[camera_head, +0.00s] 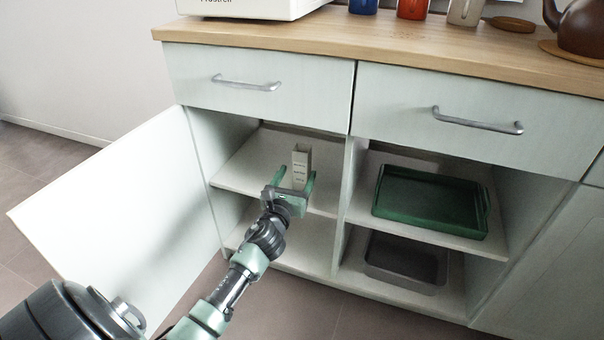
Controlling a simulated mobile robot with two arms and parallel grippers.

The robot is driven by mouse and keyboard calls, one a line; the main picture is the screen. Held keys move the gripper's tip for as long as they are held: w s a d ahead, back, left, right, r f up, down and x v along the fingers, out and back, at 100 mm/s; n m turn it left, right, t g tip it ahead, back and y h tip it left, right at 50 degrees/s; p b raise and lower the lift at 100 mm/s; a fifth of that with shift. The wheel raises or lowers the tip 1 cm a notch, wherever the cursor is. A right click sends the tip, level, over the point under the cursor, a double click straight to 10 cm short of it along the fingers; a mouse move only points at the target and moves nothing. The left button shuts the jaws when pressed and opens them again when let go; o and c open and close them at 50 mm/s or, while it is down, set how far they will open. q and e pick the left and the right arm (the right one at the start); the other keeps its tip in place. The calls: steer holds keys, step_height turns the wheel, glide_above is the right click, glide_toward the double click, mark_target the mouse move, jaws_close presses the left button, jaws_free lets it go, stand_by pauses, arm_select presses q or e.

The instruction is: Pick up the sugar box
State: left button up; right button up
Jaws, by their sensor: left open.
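A small pale upright box with lines of dark print, which looks like the sugar box (301,162), stands on the upper shelf (246,166) of the cabinet's left compartment. My left gripper (294,181) is open in front of the box, its two green fingers pointing into the compartment on either side of the box's lower part. Whether the fingers touch the box I cannot tell. The gripper hides the bottom of the box. My right gripper is not in view.
The cabinet's left door (125,205) stands wide open. A divider (349,190) separates the right compartment, which holds a green tray (432,226) above a dark grey bin (405,283). Mugs and a brown teapot (582,28) stand on the wooden countertop (380,38).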

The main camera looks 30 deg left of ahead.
mark_target(300, 169)
arm_select(q)
steer(key=x, duration=0.1)
steer(key=b+x, duration=0.1)
steer(key=x, duration=0.1)
steer(key=b+x, duration=0.1)
steer(key=x, duration=0.1)
steer(key=shift+r, duration=0.25)
jaws_close()
